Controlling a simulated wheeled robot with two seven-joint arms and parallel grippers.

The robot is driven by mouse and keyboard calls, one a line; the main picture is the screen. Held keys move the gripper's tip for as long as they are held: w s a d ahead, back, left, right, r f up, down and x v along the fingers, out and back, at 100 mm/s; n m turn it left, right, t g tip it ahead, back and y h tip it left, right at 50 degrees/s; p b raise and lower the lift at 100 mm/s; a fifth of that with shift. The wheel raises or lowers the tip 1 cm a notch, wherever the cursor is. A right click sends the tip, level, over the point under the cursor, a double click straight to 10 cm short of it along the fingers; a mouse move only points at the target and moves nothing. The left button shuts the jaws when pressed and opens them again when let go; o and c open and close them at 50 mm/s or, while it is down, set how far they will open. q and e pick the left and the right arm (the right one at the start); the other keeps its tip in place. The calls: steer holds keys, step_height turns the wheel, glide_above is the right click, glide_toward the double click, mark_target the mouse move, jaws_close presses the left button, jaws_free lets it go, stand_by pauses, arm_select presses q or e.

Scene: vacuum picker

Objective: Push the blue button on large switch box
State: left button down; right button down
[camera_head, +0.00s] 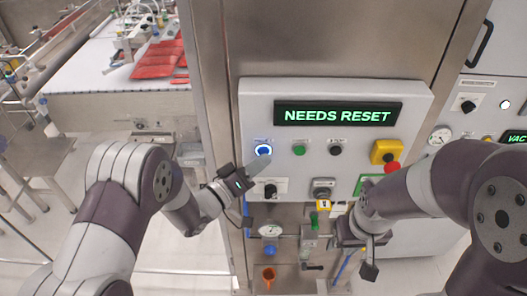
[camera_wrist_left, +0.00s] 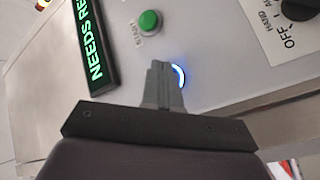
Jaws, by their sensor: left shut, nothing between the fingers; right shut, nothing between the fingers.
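The large switch box (camera_head: 335,95) is a light grey panel with a display reading NEEDS RESET. The blue button (camera_head: 263,150) has a lit ring and sits at the left of the button row. My left gripper (camera_head: 256,163) is shut and empty, its tips just below the blue button. In the left wrist view the shut fingertips (camera_wrist_left: 161,68) partly cover the glowing blue button (camera_wrist_left: 180,76). I cannot tell whether they touch it. My right gripper (camera_head: 369,264) is shut and empty, low in front of the panel's lower right.
A green button (camera_head: 299,150) is right of the blue one, then a black one (camera_head: 336,150). A red emergency knob (camera_head: 391,167) on a yellow base is further right. A black rotary switch (camera_head: 270,190) is below the blue button. A conveyor with red packs (camera_head: 157,62) stands at the left.

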arm_select(q)
steer(key=shift+w, duration=0.3)
stand_by(0.6)
steer(key=shift+s, duration=0.75)
steer(key=s+p, duration=0.1)
steer(key=s, duration=0.4)
stand_by(0.9)
